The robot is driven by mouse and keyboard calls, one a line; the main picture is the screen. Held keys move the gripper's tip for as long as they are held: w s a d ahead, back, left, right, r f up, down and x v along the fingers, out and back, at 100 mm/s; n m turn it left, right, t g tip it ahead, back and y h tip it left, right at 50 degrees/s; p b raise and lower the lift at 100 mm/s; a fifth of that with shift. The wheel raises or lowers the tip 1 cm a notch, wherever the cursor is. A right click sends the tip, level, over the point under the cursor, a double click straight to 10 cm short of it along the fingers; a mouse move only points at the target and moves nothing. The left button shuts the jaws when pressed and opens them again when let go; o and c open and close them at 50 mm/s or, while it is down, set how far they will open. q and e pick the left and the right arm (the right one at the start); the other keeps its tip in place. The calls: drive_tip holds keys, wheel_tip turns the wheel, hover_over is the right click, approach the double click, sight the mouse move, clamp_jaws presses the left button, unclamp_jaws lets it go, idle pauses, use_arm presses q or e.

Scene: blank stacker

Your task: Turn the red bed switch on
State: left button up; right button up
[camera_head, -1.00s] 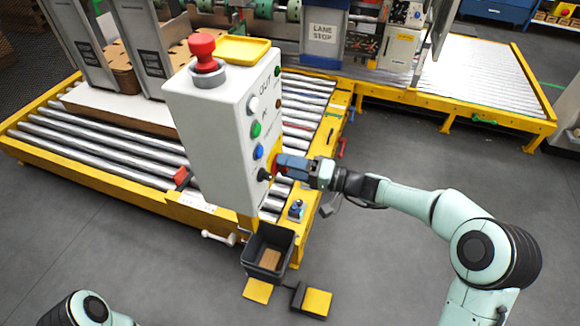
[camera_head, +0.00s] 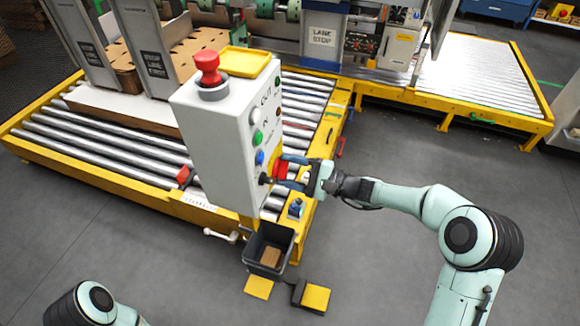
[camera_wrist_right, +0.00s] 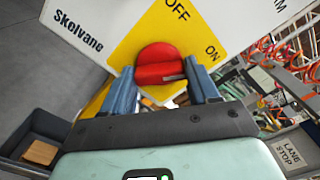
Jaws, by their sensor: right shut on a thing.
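The red bed switch (camera_wrist_right: 158,62) is a round red knob on a yellow plate (camera_wrist_right: 130,45) marked OFF and ON, on the side of a white control box (camera_head: 212,150). It also shows as a red knob in the head view (camera_head: 280,168). My right gripper (camera_wrist_right: 160,74) is shut on the knob, with one blue finger on each side of it. In the wrist view OFF is above the knob and ON is to its upper right. A dark line marks the knob's face; which label it points at I cannot tell. My left gripper is out of view.
The box carries a red mushroom button (camera_head: 208,65), a yellow tray (camera_head: 244,62), a green button (camera_head: 257,139), a blue button (camera_head: 260,157) and a black knob (camera_head: 264,178). A roller conveyor (camera_head: 110,150) lies behind. A dark bin (camera_head: 268,248) stands below. Floor at the right is clear.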

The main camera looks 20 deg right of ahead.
drive_tip(key=shift+m+p, duration=0.55)
drive_tip(key=shift+m, duration=0.55)
drive_tip(key=o, duration=1.1)
drive_tip(key=shift+c, duration=0.2)
drive_tip(key=v, duration=1.3)
drive_tip(key=shift+s+d, duration=0.2)
drive_tip(key=shift+f, duration=0.1)
